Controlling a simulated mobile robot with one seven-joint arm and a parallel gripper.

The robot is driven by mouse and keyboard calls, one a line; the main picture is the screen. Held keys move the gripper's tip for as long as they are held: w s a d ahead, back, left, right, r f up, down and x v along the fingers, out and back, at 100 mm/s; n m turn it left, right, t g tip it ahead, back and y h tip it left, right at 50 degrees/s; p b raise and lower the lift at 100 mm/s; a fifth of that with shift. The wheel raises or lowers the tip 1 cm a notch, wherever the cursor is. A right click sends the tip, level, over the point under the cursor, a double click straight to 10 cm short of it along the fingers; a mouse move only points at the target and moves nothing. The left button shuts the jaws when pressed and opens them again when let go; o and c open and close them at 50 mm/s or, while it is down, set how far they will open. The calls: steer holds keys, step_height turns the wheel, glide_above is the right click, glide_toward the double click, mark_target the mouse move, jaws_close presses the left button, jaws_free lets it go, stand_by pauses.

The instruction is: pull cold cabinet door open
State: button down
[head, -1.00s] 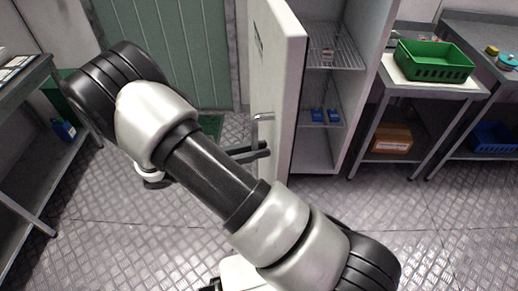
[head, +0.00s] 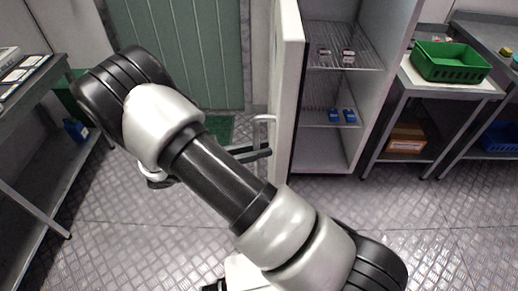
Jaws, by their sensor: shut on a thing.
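The cold cabinet door (head: 285,95) is white and stands well open, seen nearly edge-on, with the shelves behind it visible. Its light metal handle (head: 264,118) sticks out on the door's left face. My gripper (head: 262,153) is at the handle, its dark fingers shut on it; my arm hides part of the gripper and the lower door. The cold cabinet (head: 388,85) is white inside, with wire shelves holding small red-and-white packs (head: 336,54) and blue punnets (head: 342,115).
A table (head: 440,92) with a green crate (head: 450,61) stands right of the cabinet, a cardboard box (head: 407,138) on its lower shelf. A grey rack (head: 30,150) stands at the left. A green door (head: 180,50) is behind. The metal floor in front is clear.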

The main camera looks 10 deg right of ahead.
steer(key=shift+a, duration=0.35)
steer(key=shift+f, duration=0.1)
steer(key=c, duration=1.8)
jaws_free()
steer(key=shift+o, duration=0.4)
steer(key=s+a+b, duration=0.1)
steer(key=a, duration=1.6)
steer(key=shift+a, duration=0.25)
